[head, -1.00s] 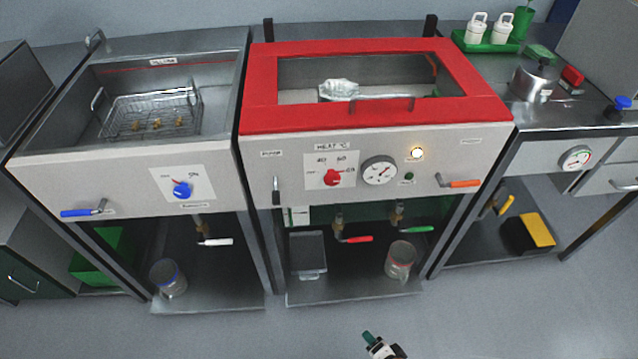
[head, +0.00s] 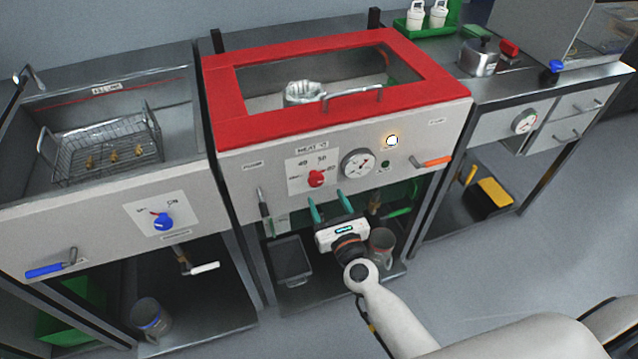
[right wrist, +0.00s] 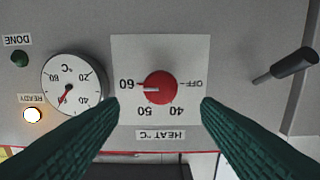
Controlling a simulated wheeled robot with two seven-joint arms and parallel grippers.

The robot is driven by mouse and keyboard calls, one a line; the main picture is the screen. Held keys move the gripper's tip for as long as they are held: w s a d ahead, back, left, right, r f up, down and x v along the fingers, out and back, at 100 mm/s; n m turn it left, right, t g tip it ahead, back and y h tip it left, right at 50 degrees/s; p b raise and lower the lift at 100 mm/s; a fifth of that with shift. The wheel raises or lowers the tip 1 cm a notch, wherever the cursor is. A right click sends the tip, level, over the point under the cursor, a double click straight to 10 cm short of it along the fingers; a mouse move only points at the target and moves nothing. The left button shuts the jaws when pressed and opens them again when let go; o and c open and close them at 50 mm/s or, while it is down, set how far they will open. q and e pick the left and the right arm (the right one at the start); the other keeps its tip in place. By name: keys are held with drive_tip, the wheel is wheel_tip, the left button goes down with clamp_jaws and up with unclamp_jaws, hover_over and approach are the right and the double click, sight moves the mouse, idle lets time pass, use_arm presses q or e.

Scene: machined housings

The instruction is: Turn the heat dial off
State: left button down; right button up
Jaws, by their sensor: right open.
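The red heat dial (head: 316,179) is on the front panel of the red-lidded bath (head: 232,162), on a white scale plate. In the right wrist view, which is upside down, the heat dial (right wrist: 160,87) has its white pointer line toward 60, away from the OFF mark (right wrist: 192,84). My right gripper (head: 327,197) is open and empty, in front of the panel and just below the dial. In the right wrist view its green fingers (right wrist: 160,105) are spread either side of the dial, apart from it. My left gripper is not in view.
A round gauge (head: 358,163) sits right beside the dial plate, with a lit ready lamp (head: 392,141) beyond it. A black-handled lever (right wrist: 284,67) sticks out on the dial's other side. An orange-handled lever (head: 432,161) and a blue dial (head: 163,221) are farther off.

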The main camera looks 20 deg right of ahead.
sight(317, 181)
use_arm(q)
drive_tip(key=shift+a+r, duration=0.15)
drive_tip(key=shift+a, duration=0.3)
use_arm(e)
drive_tip(key=w, duration=0.5)
drive_tip(key=shift+w+a, duration=0.1)
drive_tip(key=shift+w, duration=0.25)
drive_tip(key=c, duration=1)
drive_tip(key=shift+o, duration=0.2)
